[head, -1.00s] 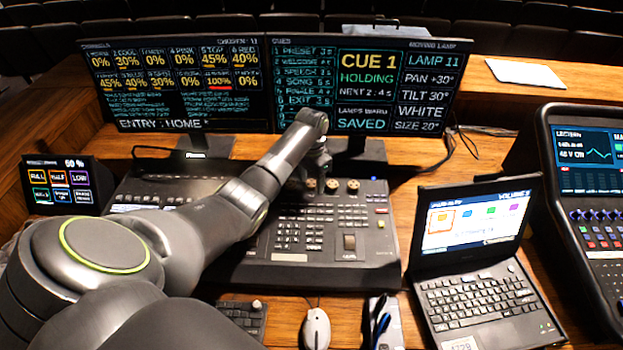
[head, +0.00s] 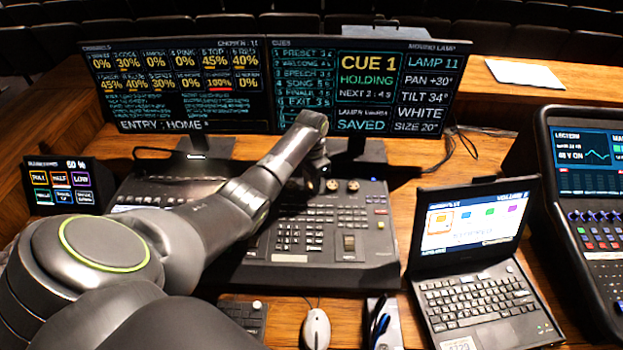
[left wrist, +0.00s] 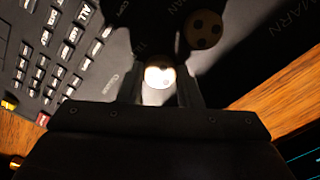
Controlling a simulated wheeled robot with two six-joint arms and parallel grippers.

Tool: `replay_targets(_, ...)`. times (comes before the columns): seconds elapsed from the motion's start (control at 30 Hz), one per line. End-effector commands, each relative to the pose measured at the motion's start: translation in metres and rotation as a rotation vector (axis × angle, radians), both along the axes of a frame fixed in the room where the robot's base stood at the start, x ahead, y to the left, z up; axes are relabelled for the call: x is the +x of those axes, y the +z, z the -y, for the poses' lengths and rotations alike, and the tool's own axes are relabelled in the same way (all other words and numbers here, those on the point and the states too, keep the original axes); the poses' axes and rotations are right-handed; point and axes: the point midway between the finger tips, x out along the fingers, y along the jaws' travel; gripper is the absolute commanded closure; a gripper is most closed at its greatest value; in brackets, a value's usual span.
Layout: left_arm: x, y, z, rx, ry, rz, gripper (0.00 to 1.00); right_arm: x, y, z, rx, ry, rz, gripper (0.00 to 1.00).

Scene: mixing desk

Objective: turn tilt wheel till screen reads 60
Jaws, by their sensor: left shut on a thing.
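The right screen (head: 366,85) reads CUE 1 HOLDING, LAMP 11, PAN +30°, TILT 34°, WHITE, SIZE 20° in the head view. In the left wrist view, my left gripper (left wrist: 160,92) is shut on a pale, brightly lit wheel (left wrist: 160,76). A darker wheel (left wrist: 203,30) is beside it. My right gripper is not in view.
The left screen (head: 175,85) stands behind the desk. A small touch panel (head: 62,187) is at the left. A laptop (head: 478,260), a mouse (head: 316,328) and a sound console (head: 590,200) are in front and to the right.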

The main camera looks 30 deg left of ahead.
Motion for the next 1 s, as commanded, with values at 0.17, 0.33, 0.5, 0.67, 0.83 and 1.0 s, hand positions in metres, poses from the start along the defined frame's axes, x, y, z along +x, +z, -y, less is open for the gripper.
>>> replay_targets(0.17, 0.000, 0.003, 0.000, -0.001, -0.150, 0.000, 0.91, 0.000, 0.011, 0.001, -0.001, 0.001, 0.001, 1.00)
replay_targets(0.33, 0.000, 0.003, 0.000, -0.001, -0.312, 0.001, 0.91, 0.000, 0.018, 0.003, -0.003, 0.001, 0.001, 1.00)
replay_targets(0.5, 0.001, 0.003, 0.000, 0.000, -0.473, 0.002, 0.91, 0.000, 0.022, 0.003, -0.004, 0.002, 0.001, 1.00)
replay_targets(0.67, 0.001, 0.002, 0.000, 0.000, -0.610, 0.002, 0.91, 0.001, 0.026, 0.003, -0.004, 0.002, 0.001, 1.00)
replay_targets(0.83, 0.001, 0.002, 0.000, 0.000, -0.732, 0.003, 0.91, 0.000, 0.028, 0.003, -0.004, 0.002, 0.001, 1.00)
replay_targets(1.0, 0.001, 0.002, 0.000, 0.001, -0.820, 0.004, 0.91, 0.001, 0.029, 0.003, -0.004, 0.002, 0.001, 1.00)
